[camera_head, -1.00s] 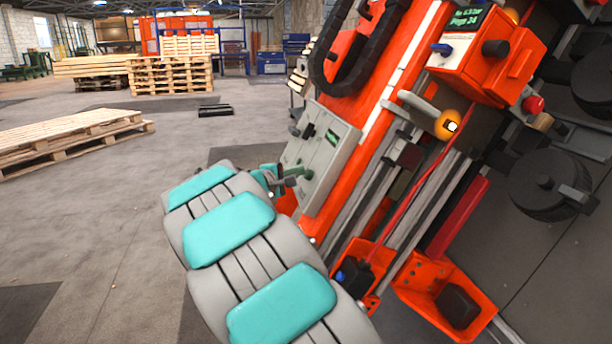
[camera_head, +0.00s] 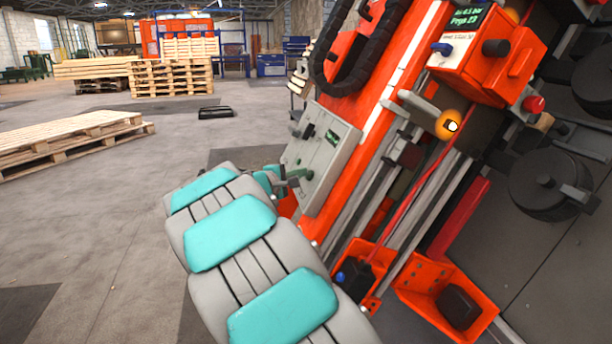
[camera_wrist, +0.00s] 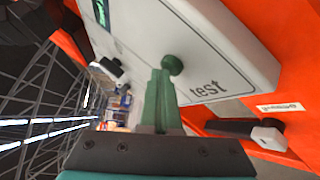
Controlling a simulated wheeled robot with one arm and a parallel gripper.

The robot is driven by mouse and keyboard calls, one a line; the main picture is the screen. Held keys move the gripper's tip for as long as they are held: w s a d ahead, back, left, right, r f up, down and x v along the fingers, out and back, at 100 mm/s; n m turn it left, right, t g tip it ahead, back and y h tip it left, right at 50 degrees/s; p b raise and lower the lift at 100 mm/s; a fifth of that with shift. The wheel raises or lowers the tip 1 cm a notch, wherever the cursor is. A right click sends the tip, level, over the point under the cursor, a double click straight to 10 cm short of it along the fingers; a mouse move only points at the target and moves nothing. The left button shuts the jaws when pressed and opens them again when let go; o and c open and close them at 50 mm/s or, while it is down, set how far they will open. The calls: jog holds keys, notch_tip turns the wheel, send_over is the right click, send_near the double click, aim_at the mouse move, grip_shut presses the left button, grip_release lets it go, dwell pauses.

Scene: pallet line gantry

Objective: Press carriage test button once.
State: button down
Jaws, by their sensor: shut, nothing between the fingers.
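The carriage test button is a green round knob (camera_wrist: 173,64) on a pale grey panel (camera_wrist: 225,45), beside the printed word "test". In the head view the panel (camera_head: 322,150) is tilted on the orange machine, with a small green display and a black knob. The green button (camera_head: 307,174) shows near its lower edge. My gripper (camera_wrist: 161,75) is shut and empty, its green fingers pointing at the button. In the wrist view the fingertips overlap the button's lower left edge; I cannot tell whether they touch it. In the head view my gripper (camera_head: 288,180) is partly hidden by my arm.
An orange box with a display (camera_head: 485,50) and an amber lamp (camera_head: 448,124) sit right of the panel. A pale lever end (camera_wrist: 268,134) juts out below the panel. Wooden pallets (camera_head: 70,140) lie left on open floor. A black flat object (camera_head: 215,112) lies behind.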

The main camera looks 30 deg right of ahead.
jog(key=shift+r, duration=0.1)
jog(key=shift+w+a+r+p, duration=0.1)
jog(key=shift+a+r+p, duration=0.1)
jog(key=shift+a, duration=0.2)
jog(key=shift+w+a+r+p, duration=0.1)
jog(key=shift+a+r+p, duration=0.1)
jog(key=shift+a, duration=0.15)
jog(key=a+p, duration=0.1)
jog(key=w+a+r, duration=0.1)
jog(key=a, duration=0.1)
jog(key=a+r+p, duration=0.1)
jog(key=shift+w+a+r+p, duration=0.15)
jog(key=shift+p, duration=0.15)
dwell(0.7)
